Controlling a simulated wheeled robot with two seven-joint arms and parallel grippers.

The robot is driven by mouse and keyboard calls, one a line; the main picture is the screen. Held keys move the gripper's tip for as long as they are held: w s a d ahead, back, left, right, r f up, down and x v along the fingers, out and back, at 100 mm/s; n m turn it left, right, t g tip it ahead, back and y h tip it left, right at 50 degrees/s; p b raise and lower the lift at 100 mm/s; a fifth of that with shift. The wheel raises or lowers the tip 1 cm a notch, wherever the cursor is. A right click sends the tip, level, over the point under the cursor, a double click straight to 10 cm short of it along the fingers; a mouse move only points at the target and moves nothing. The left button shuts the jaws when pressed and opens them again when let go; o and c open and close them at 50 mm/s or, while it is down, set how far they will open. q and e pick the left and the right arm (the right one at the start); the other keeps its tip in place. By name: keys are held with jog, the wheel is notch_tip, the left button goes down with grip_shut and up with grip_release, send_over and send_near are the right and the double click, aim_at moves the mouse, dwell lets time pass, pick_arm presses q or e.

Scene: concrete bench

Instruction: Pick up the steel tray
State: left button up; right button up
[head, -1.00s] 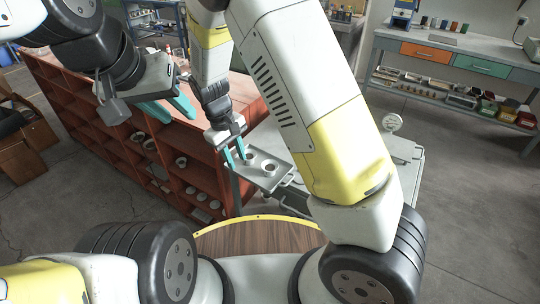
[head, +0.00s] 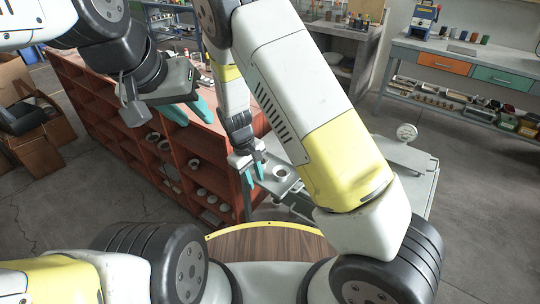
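The steel tray (head: 287,188) is grey and lies near the middle of the head view, at the left end of a pale trolley. A round steel ring or cup (head: 279,172) stands on it. My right gripper (head: 254,174) points down at the tray's left end, its teal fingers a little apart. One finger shows outside the tray's left edge and the other over the tray; I cannot tell if they touch it. My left gripper (head: 189,111) is open and empty above the red shelf, with both teal fingers apart. My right arm hides part of the tray and trolley.
A red shelf unit (head: 190,150) with several round parts stands left of the tray. The trolley (head: 410,160) carries a round dial (head: 407,132). A workbench (head: 462,59) with drawers stands back right. The concrete floor between is clear.

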grip_shut()
dwell(1.2)
